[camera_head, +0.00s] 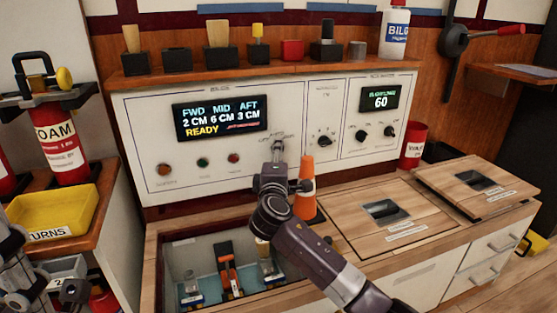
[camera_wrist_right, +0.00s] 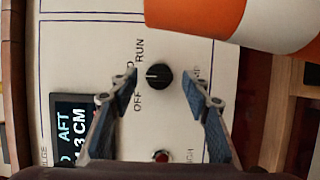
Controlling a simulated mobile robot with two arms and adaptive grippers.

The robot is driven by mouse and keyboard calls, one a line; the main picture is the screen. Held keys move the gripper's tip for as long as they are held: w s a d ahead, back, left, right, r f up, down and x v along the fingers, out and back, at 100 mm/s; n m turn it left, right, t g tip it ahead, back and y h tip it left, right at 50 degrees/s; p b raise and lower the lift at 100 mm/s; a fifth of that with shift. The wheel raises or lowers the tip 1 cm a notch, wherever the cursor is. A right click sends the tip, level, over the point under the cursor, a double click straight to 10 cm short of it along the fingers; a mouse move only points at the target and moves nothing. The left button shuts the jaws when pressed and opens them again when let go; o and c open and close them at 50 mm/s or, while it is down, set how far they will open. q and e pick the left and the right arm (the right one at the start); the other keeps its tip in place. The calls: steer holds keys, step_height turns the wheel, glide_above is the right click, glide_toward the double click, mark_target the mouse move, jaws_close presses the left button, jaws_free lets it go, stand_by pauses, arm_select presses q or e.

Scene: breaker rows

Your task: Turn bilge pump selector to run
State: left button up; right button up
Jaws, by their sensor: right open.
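The bilge pump selector is a round black knob (camera_wrist_right: 159,76) on the white panel (camera_head: 150,120). In the right wrist view its pale mark points left, towards a middle label partly hidden by a finger, between OFF and RUN. My right gripper (camera_wrist_right: 161,88) is open, with one finger on each side of the knob and a gap on both sides. In the head view the right gripper (camera_head: 279,155) is in front of the panel and hides the knob. Grey and black mechanical parts at the far left may be my left gripper (camera_head: 14,262); its fingers are unclear.
An orange and white cone (camera_head: 306,190) stands close beside my right gripper. The panel display (camera_head: 221,117) reads READY. Other knobs (camera_head: 324,140) are to the right. An open bin (camera_head: 190,258) with breakers lies below. A yellow tray (camera_head: 52,213) is at left.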

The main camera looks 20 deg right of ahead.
steer(key=shift+w+d, duration=0.1)
steer(key=shift+w, duration=0.15)
